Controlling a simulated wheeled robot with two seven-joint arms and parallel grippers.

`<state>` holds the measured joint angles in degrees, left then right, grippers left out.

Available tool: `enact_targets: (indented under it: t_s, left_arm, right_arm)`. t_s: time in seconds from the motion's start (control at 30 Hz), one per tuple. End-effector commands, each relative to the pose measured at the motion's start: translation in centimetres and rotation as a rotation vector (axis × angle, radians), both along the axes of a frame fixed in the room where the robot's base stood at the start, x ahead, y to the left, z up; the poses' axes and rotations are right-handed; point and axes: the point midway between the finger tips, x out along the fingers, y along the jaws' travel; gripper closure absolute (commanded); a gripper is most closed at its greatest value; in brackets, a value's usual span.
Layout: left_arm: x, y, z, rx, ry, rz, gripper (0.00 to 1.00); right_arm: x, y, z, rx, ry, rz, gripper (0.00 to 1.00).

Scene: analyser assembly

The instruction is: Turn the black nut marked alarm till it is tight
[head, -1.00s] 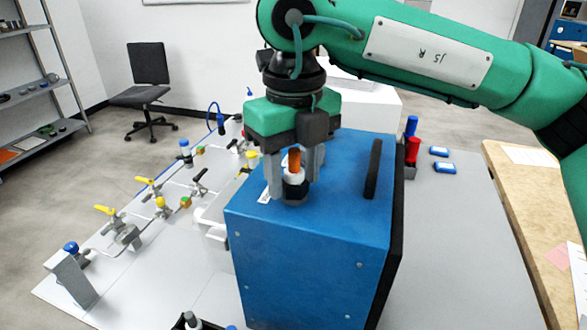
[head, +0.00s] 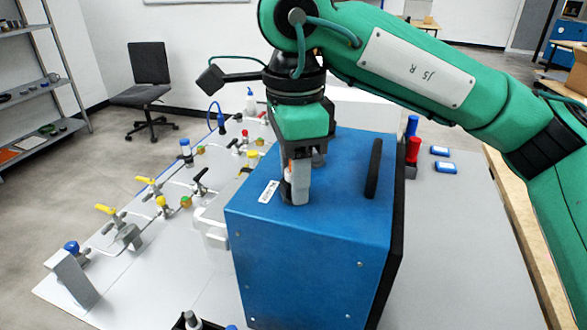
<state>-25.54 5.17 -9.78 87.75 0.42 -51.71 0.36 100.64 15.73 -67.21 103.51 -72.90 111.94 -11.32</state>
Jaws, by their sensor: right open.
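The blue analyser box (head: 300,260) stands on the grey table. My right gripper (head: 295,192) points down at its top face, with a near finger in front and the other mostly hidden behind it. It is open, its fingers around the fitting. A white and orange part (head: 287,170) of that fitting shows just left of the near finger. Only a dark sliver of the black nut (head: 286,190) shows at the fitting's foot; the finger covers the rest. A white label (head: 268,191) lies left of it, too small to read. My left gripper is not in view.
A black handle (head: 373,170) rises from the box top, right of the gripper. Pipes with yellow, black and blue valves (head: 150,190) run along the table at left. Red and blue cylinders (head: 413,140) stand behind the box at right. The table right of the box is mostly clear.

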Motion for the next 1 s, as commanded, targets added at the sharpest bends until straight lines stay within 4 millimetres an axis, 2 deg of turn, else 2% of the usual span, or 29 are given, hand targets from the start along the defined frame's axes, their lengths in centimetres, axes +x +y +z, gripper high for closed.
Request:
enact_targets:
  t_s: [0.6, 0.73, 0.97, 1.0]
  left_arm:
    - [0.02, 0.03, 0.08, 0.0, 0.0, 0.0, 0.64]
    - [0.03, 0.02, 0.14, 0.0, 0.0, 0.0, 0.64]
    - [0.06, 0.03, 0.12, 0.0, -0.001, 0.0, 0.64]
    - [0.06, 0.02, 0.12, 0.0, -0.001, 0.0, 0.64]
  right_arm:
    - [-0.04, 0.05, 0.08, 0.0, 0.0, 0.706, 0.54]
    - [-0.05, 0.06, 0.03, 0.0, 0.0, 0.772, 0.54]
    - [-0.05, 0.06, -0.01, 0.0, 0.0, 0.779, 0.54]
    - [-0.05, 0.06, -0.01, 0.0, 0.0, 0.779, 0.6]
